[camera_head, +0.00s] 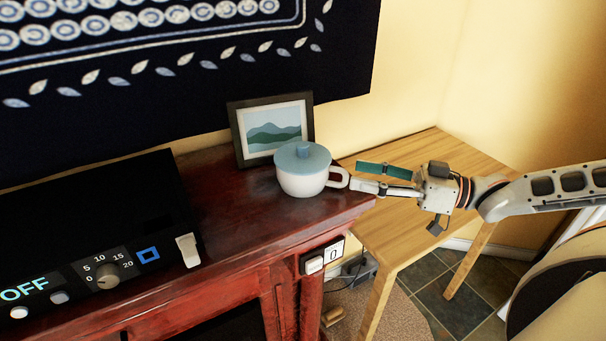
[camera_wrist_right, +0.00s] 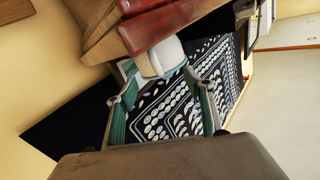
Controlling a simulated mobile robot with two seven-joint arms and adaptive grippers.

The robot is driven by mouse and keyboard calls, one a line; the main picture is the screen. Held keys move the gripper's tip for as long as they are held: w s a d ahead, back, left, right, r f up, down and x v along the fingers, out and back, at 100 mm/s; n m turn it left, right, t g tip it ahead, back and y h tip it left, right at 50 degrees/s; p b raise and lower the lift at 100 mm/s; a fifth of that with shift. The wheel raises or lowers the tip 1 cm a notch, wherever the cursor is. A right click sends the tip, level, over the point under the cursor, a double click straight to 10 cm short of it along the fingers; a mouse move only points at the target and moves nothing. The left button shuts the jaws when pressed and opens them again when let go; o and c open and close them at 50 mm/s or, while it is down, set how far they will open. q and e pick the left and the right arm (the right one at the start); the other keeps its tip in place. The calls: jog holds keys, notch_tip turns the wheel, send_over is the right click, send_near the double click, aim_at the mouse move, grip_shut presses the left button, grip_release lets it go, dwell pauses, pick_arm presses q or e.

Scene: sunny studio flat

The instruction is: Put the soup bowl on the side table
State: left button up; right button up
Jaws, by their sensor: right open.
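The soup bowl (camera_head: 301,185) is white with a blue-green lid and a handle on its right side. It stands upright near the right end of the dark red wooden cabinet. It also shows in the right wrist view (camera_wrist_right: 168,57), just beyond the fingers. My right gripper (camera_head: 356,176) is open, its fingertips at the bowl's handle; whether they touch it I cannot tell. The wrist view shows the two fingers (camera_wrist_right: 163,88) spread apart. The side table (camera_head: 400,226) is light wood, right of the cabinet and beneath my right arm. My left gripper is not in view.
A framed mountain picture (camera_head: 272,128) stands close behind the bowl. A black appliance (camera_head: 90,225) with a knob fills the cabinet's left part. The visible side tabletop is bare. A dark patterned cloth (camera_head: 200,50) hangs on the wall behind.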

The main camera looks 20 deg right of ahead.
aim_at(341, 170)
jog(key=shift+b+x, duration=0.45)
jog(key=shift+x, duration=2.25)
grip_shut()
jog(key=shift+r, duration=0.15)
